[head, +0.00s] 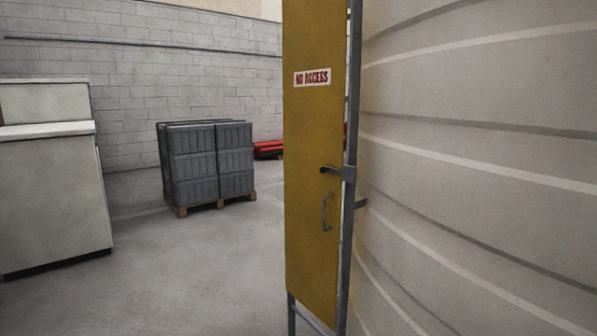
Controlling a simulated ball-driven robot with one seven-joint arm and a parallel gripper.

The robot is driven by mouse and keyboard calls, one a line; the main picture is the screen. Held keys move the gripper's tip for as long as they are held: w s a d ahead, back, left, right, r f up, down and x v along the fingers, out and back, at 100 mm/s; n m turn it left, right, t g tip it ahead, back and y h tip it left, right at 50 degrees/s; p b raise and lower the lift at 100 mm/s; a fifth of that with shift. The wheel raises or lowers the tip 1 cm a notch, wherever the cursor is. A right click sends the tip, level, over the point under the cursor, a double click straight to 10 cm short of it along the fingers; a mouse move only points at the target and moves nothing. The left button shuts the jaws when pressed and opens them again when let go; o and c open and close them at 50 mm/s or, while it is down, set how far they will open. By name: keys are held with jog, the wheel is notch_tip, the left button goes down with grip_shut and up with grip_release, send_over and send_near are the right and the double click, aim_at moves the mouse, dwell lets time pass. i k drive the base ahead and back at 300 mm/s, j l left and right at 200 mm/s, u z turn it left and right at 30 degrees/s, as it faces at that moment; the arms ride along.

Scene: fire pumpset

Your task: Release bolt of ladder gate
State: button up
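The ladder gate (312,130) is a tall yellow panel, upright in the middle of the head view, with a "NO ACCESS" sign (312,77) on its upper part. A dark bolt (329,170) sticks out at the panel's right edge, where it meets a bracket on the grey ladder rail (350,174). Whether the bolt is engaged cannot be told from here. A grey D-shaped handle (326,212) is on the panel below the bolt. My gripper is not in view.
A large pale ribbed tank (480,150) fills the right side, close behind the ladder. Dark crates (210,160) stand on a wooden pallet at the back left. A pale cabinet (50,190) stands at far left. The floor (190,270) left of the gate is clear.

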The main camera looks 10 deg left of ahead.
aim_at(323, 170)
jog(key=i+j, duration=0.8)
jog(key=j, duration=0.2)
jog(key=j+u, duration=0.05)
